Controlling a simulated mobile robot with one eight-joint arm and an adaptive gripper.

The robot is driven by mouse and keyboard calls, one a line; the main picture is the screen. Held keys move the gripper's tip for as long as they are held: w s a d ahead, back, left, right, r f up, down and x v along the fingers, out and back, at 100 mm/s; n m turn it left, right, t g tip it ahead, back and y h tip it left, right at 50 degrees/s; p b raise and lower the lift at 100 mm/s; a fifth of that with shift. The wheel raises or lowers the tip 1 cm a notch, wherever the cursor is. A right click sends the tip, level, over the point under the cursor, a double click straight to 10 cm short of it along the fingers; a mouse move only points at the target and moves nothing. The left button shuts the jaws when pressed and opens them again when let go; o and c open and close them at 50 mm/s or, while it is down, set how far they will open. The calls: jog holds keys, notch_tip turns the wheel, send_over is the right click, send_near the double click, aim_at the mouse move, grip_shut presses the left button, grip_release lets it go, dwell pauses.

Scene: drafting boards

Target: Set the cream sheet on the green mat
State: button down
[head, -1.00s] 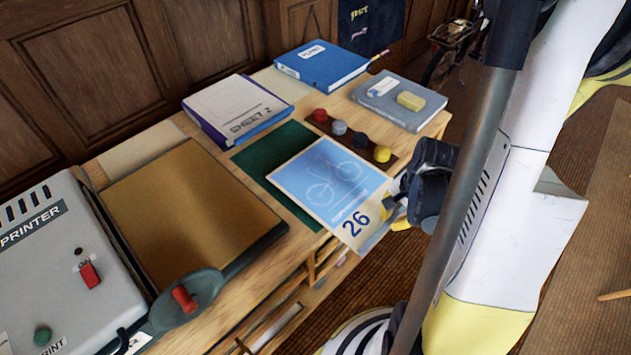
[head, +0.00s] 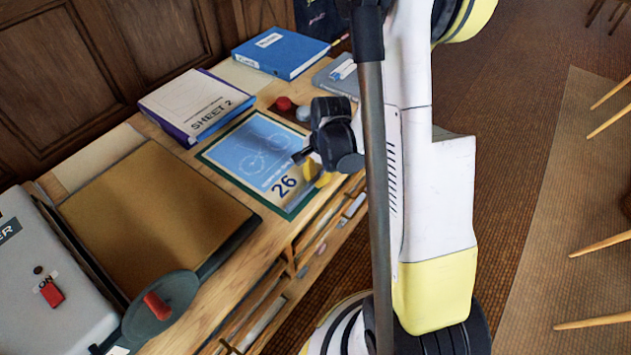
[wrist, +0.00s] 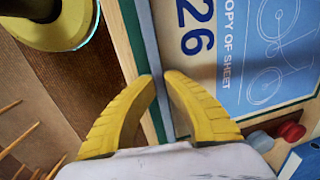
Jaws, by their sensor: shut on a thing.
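The cream sheet (head: 246,150), with a blue bicycle print and the number 26, lies over the green mat (head: 290,214) in the head view. A green border of the mat shows around it. In the wrist view, the cream margin of the sheet (wrist: 198,68) lies beside a green strip of the mat (wrist: 141,30). My gripper (head: 313,178) is at the sheet's near right edge. Its yellow fingers (wrist: 161,84) are shut on the sheet's edge in the wrist view. The far right corner of the sheet is hidden behind my gripper in the head view.
A grey book (head: 340,78) and red knob (head: 284,103) are close to my arm.

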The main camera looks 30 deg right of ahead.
jog(key=shift+r, duration=0.1)
jog(key=c, duration=1.9)
grip_release()
jog(key=shift+f, duration=0.25)
jog(key=o, duration=0.4)
jog(key=shift+r, duration=0.1)
jog(key=shift+c, duration=0.2)
